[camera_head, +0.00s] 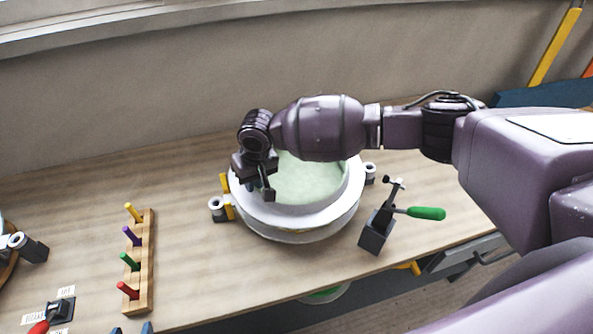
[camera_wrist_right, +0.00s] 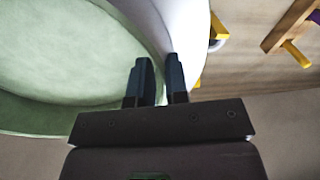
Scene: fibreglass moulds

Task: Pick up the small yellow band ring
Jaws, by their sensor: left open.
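I cannot make out a yellow band ring for certain in either view. A yellow peg (camera_head: 133,212) tops the wooden peg rack (camera_head: 147,275), and I cannot tell whether a ring is on it. My right gripper (camera_head: 261,190) reaches over the left rim of the round white mould (camera_head: 290,222). In the right wrist view its two dark fingers (camera_wrist_right: 161,82) have a narrow gap, with the mould's rim behind; whether they grip anything is unclear. My left gripper (camera_head: 132,329) shows only two spread fingertips at the bottom edge, below the rack, with nothing visible between them.
Purple (camera_head: 131,236), green (camera_head: 130,262) and red (camera_head: 128,291) pegs stand on the rack. A toggle clamp with a green handle (camera_head: 426,213) stands right of the mould. A yellow clamp piece (camera_head: 228,211) sits at its left. Bare bench lies between rack and mould.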

